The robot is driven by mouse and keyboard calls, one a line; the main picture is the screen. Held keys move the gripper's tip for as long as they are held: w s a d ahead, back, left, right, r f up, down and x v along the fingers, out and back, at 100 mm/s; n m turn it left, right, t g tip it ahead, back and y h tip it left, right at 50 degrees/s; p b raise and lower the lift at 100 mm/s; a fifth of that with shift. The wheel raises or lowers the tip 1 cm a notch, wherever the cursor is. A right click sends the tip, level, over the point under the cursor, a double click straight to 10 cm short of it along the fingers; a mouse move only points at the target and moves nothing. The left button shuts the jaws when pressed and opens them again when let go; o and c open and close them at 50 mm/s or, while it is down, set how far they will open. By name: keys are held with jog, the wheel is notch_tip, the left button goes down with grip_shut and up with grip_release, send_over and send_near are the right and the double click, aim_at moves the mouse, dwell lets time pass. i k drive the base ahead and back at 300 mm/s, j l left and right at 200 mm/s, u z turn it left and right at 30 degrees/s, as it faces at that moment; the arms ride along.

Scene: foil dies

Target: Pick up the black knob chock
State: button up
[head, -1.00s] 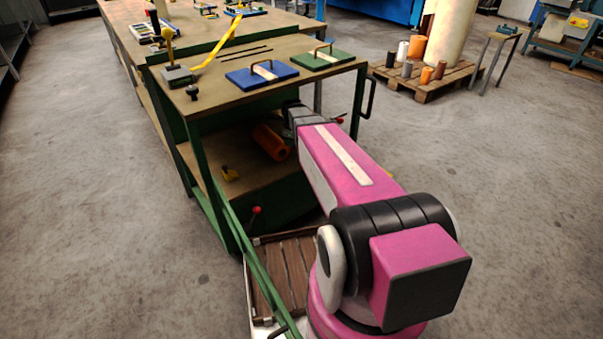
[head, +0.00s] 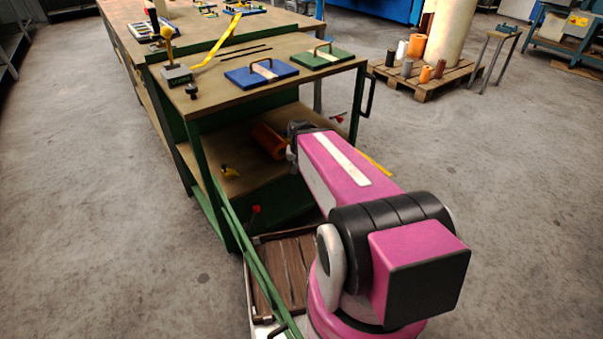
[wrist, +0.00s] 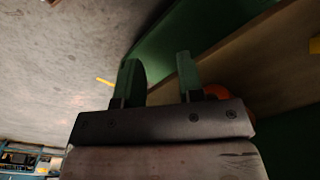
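A small black knobbed piece (head: 192,91), which looks like the black knob chock, stands on the cart's upper top at its near left corner, beside a grey block with a yellow knob (head: 175,75). My gripper is mostly hidden behind my pink forearm in the head view, beside the cart's lower shelf, lower than the black piece and to its right. In the wrist view my gripper (wrist: 158,72) shows two fingers apart with nothing between them. The black piece is not visible in the wrist view.
Blue (head: 260,75) and green (head: 318,57) handled plates lie on the cart top. The lower shelf (head: 240,150) holds an orange roll (head: 268,140) and a yellow piece (head: 228,172). A pallet (head: 425,85) stands at the right. Floor left of the cart is clear.

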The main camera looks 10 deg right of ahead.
aim_at(229, 175)
jog(key=k+l+u, duration=0.35)
jog(key=k+u, duration=0.15)
jog(key=k, duration=0.25)
jog(key=k+l+u, duration=0.1)
jog(key=k+u, duration=0.15)
jog(key=k, duration=0.15)
jog(key=i+j, duration=0.5)
jog(key=j, duration=0.2)
jog(key=i+j, duration=0.2)
jog(key=j, duration=0.2)
